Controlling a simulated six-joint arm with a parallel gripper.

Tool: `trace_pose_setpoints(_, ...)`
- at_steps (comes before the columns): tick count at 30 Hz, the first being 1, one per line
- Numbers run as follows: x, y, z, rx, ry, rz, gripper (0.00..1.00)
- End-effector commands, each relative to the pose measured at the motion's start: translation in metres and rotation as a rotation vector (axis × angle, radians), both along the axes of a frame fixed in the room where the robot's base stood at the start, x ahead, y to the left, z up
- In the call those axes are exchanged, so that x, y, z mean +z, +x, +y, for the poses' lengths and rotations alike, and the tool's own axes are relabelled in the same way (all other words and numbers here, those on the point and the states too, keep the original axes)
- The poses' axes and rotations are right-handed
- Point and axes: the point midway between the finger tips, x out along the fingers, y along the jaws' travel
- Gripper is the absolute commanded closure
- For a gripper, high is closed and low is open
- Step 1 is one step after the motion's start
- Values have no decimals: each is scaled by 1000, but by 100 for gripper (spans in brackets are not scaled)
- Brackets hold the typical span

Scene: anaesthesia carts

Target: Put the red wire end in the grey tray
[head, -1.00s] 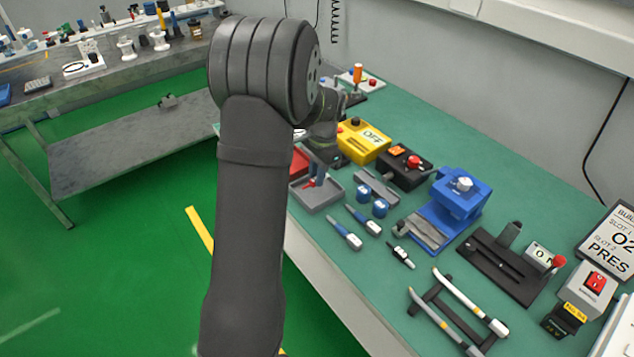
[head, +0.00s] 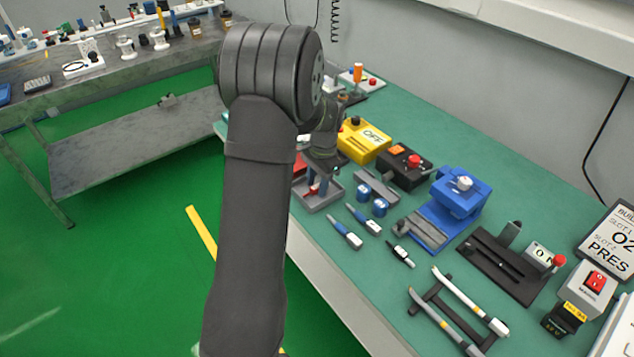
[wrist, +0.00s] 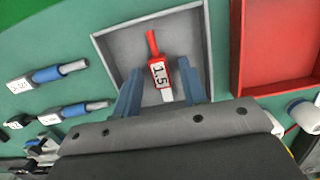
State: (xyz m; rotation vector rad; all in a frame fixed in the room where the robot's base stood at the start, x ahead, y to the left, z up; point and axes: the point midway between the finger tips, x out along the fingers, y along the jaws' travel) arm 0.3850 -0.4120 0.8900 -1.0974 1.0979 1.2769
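The grey tray (wrist: 112,46) lies under my gripper in the wrist view; in the head view the tray (head: 322,206) is near the bench's front edge. The red wire end (wrist: 154,46), with a white label reading 1.5, shows over the tray's floor, between my fingers. It appears to lie in the tray, though its contact with the floor is hard to see. My gripper (wrist: 160,90) is open, with a blue finger on each side of the wire end and a gap on the left. In the head view the gripper (head: 319,180) is small and partly hidden by my arm.
A red tray (wrist: 241,88) stands right of the grey tray. Blue-and-grey wire ends (wrist: 50,76) lie to its left. On the bench are two blue cylinders (head: 379,207), a yellow box (head: 362,141), a black box (head: 404,169) and a blue fixture (head: 455,200).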

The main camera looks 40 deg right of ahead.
Motion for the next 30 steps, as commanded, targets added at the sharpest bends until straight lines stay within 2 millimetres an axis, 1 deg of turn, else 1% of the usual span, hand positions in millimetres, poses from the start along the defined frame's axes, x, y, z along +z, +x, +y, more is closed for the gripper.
trace_pose_setpoints(2,6,0,-1,0,-2,-2,61)
trace_pose_setpoints(5,20,1,-3,0,-4,-3,61)
trace_pose_setpoints(12,71,1,-11,1,-5,-3,61)
trace_pose_setpoints(18,106,0,-16,1,-3,-2,61)
trace_pose_setpoints(21,115,0,-17,0,-2,-1,61)
trace_pose_setpoints(24,120,0,-18,0,-1,-1,61)
trace_pose_setpoints(30,121,0,-18,0,-1,0,61)
